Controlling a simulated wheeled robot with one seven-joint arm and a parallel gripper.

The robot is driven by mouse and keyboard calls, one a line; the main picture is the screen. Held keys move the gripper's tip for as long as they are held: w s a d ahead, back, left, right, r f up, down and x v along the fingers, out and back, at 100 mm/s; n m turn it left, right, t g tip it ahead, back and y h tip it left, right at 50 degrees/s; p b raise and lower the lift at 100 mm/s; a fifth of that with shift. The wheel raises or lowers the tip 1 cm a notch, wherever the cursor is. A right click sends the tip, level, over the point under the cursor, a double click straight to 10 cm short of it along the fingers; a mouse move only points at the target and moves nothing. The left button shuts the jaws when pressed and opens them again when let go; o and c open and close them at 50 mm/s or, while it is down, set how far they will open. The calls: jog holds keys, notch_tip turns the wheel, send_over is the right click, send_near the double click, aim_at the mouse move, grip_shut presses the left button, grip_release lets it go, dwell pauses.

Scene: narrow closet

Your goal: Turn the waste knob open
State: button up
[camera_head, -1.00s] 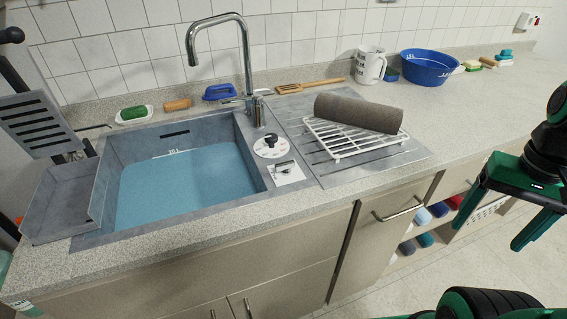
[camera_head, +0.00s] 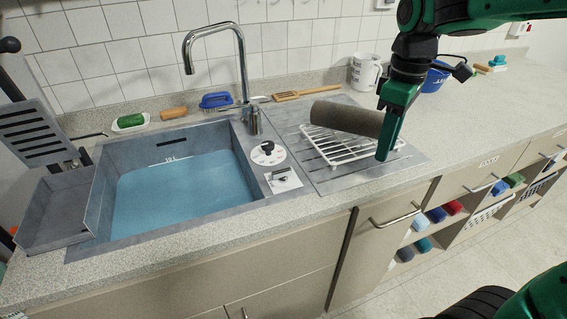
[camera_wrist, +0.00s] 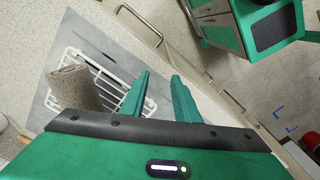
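Two controls sit on the strip right of the water-filled sink (camera_head: 105,205) in the head view. One is a round white plate with a black knob (camera_head: 267,148). Nearer the front is a square white plate with a grey lever-like knob (camera_head: 283,177). Their labels are too small to read, so I cannot tell which is the waste knob. My gripper (camera_head: 384,152) hangs over the drainer's right side, right of both controls and apart from them. In the wrist view my gripper (camera_wrist: 158,80) has its fingers spread with nothing between them. Neither control shows there.
A grey-brown roll (camera_head: 346,118) lies on a white wire rack (camera_head: 345,155) beside my gripper. The tall chrome tap (camera_head: 243,60) stands behind the sink. A white mug (camera_head: 364,72) and a blue basin (camera_head: 435,78) stand farther back. The front counter edge is clear.

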jog(key=w+a+r+n, duration=0.1)
jog(key=w+a+n, duration=0.4)
jog(key=a, duration=0.5)
jog(key=n, duration=0.7)
send_over(283, 169)
notch_tip(283, 169, down, 10)
jog(key=shift+f, duration=0.1)
grip_shut()
